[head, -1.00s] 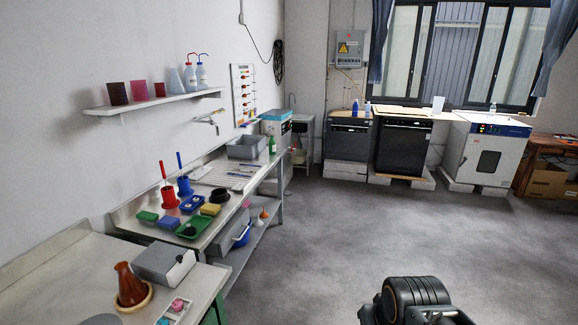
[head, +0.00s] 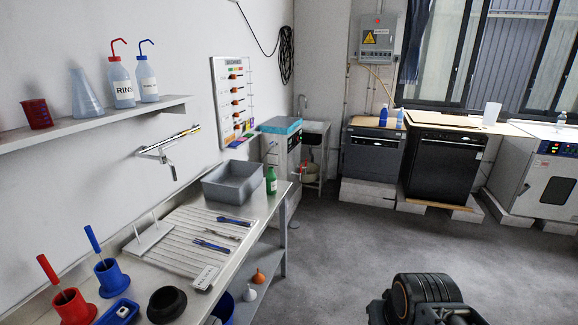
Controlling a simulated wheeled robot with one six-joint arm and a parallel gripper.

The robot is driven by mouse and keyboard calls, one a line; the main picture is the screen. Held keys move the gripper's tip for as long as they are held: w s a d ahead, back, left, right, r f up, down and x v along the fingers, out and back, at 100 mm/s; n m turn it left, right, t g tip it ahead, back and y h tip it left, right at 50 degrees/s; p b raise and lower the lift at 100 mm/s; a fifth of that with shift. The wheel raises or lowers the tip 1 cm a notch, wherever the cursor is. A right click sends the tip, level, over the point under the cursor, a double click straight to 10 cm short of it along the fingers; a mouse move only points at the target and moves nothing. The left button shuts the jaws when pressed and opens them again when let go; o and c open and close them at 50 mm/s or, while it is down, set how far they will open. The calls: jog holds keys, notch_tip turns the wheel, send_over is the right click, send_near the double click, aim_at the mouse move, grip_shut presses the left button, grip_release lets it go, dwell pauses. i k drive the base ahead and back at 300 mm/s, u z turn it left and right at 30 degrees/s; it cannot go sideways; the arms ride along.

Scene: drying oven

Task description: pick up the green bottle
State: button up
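The green bottle (head: 271,181) stands upright near the far right corner of the steel bench (head: 262,205), just right of a grey basin. It has a pale label and a dark cap. A dark part of my own arm shows at the bottom right of the head view, well apart from the bottle. My gripper's fingers are not visible.
The grey basin (head: 232,183) and a ribbed drainboard (head: 190,240) with brushes lie left of the bottle. Red (head: 72,306) and blue (head: 112,279) holders stand at the near end. A wall shelf (head: 90,122) overhangs the bench. The floor (head: 340,255) to the right is clear.

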aim_at(271, 179)
jog(key=i, duration=3.2)
jog(key=u, duration=3.7)
